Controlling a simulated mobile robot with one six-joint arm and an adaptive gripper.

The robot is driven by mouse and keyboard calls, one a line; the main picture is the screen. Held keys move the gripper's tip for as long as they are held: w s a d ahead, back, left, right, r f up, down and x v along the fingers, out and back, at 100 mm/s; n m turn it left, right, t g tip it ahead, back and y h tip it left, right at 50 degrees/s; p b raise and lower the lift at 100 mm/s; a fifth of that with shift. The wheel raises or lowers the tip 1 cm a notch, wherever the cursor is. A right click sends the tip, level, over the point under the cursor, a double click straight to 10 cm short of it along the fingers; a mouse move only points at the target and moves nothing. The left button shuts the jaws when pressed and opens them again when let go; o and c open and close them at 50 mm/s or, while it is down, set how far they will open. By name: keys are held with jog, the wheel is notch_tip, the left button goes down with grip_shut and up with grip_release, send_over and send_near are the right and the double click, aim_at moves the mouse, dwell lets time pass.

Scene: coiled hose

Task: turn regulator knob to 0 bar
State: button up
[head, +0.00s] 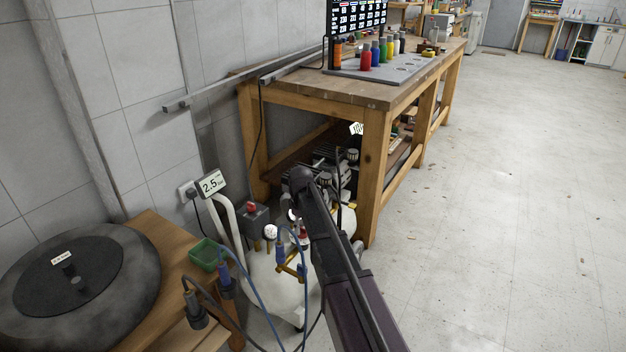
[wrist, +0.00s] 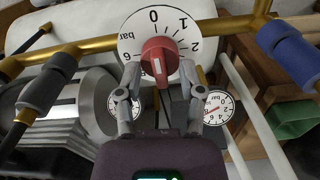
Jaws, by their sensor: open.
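The red regulator knob (wrist: 160,55) sits in front of a round white dial (wrist: 130,43) marked in bar, with 0 at the top and 1 and 2 to the right. A pale mark shows on the lower part of the knob; its exact reading is hard to tell. My gripper (wrist: 161,72) is open in the wrist view, with one finger at each side of the knob's lower part. I cannot tell whether either finger touches it. In the head view my arm covers part of the regulator area, and the gripper cannot be made out.
Two small gauges flank the fingers; the right one (wrist: 217,107) shows clearly. Brass pipes and blue fittings (wrist: 287,48) are close by. A white tank (head: 265,285) stands between a wooden table (head: 150,225) and a workbench (head: 375,150). Open floor lies right.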

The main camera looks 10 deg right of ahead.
aim_at(302, 227)
jog(key=m, duration=1.1)
jog(key=shift+m, duration=0.4)
notch_tip(302, 227, up, 14)
jog(key=r+p, duration=0.1)
jog(key=p, duration=1.4)
jog(key=s+r+m+p, duration=0.1)
jog(key=s+r+p, duration=1.1)
jog(key=s, duration=0.1)
jog(key=shift+s+d+r+m+p, duration=0.15)
jog(key=shift+d+r+m+p, duration=0.25)
jog(key=shift+d, duration=0.05)
